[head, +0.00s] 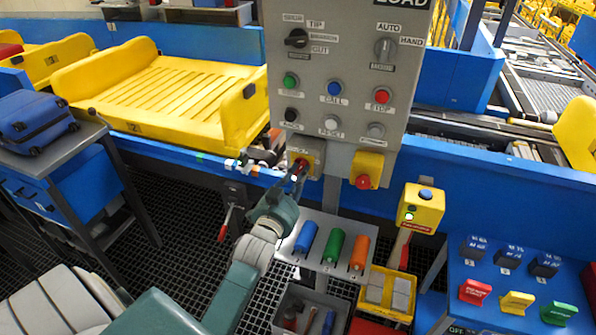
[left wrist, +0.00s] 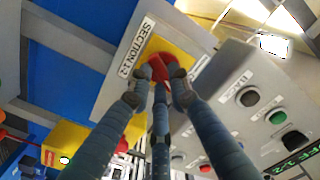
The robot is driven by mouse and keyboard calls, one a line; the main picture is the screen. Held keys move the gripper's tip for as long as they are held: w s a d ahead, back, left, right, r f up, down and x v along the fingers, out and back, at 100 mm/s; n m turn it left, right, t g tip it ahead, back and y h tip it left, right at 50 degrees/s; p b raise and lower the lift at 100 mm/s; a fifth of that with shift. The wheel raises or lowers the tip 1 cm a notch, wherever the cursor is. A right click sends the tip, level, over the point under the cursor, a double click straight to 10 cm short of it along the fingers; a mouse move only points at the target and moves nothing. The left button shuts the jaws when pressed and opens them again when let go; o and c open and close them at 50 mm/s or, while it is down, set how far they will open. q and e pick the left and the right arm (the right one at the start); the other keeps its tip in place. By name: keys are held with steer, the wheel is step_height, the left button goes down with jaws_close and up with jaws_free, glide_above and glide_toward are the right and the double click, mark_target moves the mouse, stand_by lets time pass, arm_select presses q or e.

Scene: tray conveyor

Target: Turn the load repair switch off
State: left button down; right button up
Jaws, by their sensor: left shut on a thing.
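The grey LOAD control panel (head: 335,75) stands upright at the top centre of the head view. At its lower left is a red rotary switch on a yellow plate (head: 314,152). My left gripper (head: 297,172) is at this switch, and its fingers largely cover the knob in the head view. In the left wrist view the fingers (left wrist: 160,80) are shut on the red knob (left wrist: 157,67), on a yellow plate (left wrist: 185,52) beside a label that seems to read SECTION 1-2. Which way the knob is turned is hard to tell. My right gripper is not in view.
A red button on a yellow box (head: 366,169) sits right of the switch. Below is a shelf with blue, green and orange cylinders (head: 333,246). A yellow tray (head: 160,90) lies on the conveyor at left.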

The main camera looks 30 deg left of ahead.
arm_select(q)
steer(key=n+p, duration=0.2)
steer(key=n, duration=0.3)
steer(key=shift+n, duration=0.4)
stand_by(0.3)
steer(key=c, duration=1.6)
jaws_free()
steer(key=shift+s, duration=0.1)
steer(key=v, duration=1.2)
steer(key=shift+d+r, duration=0.1)
